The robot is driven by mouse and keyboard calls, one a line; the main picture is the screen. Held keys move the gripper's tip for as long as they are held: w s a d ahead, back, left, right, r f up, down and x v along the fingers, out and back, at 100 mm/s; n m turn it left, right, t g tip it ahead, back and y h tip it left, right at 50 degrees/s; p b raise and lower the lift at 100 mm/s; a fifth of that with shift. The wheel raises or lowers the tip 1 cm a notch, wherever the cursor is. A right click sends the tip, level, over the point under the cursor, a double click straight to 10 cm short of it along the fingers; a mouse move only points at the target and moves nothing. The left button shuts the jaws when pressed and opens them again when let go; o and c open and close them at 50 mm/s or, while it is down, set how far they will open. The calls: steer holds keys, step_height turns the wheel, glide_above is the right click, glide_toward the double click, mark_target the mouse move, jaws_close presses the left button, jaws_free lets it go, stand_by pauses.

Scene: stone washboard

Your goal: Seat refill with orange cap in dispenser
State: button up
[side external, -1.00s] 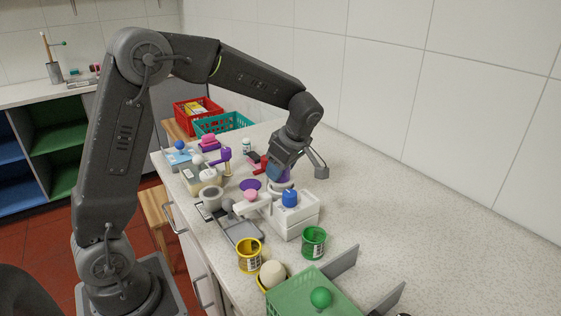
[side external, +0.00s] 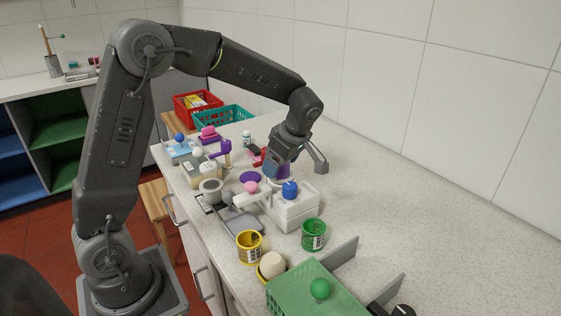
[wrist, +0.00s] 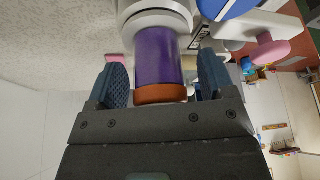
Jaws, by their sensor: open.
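The refill is a purple cylinder (wrist: 158,55) with an orange cap (wrist: 160,94) at the end nearest my palm. In the wrist view its far end meets a round white collar (wrist: 155,18); how deep it sits there is hidden. My gripper (wrist: 163,78) is open, with one finger on each side of the refill and visible gaps beside it. In the side view my gripper (side external: 294,166) is over the back of the white dispenser (side external: 298,213), which has a blue knob (side external: 290,190). The refill (side external: 283,175) is mostly hidden there by a finger.
A pink knob (side external: 251,187) on a white arm is left of the dispenser. A yellow cup (side external: 249,246), a green cup (side external: 314,235) and a green box (side external: 312,291) stand in front. Small items crowd the back left. The counter at right is clear.

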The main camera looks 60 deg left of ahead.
steer(key=v, duration=1.3)
steer(key=s+d+f+m+t+h, duration=0.1)
steer(key=s+d+m+t+h, duration=0.1)
steer(key=s+m, duration=0.8)
steer(key=s+d+f+m+t+h, duration=0.2)
steer(key=s+d+m+t, duration=0.2)
steer(key=s+m, duration=0.7)
steer(key=shift+s+d+m+t, duration=0.3)
steer(key=shift+m+t, duration=0.1)
steer(key=shift+t, duration=0.1)
steer(key=shift+f, duration=0.1)
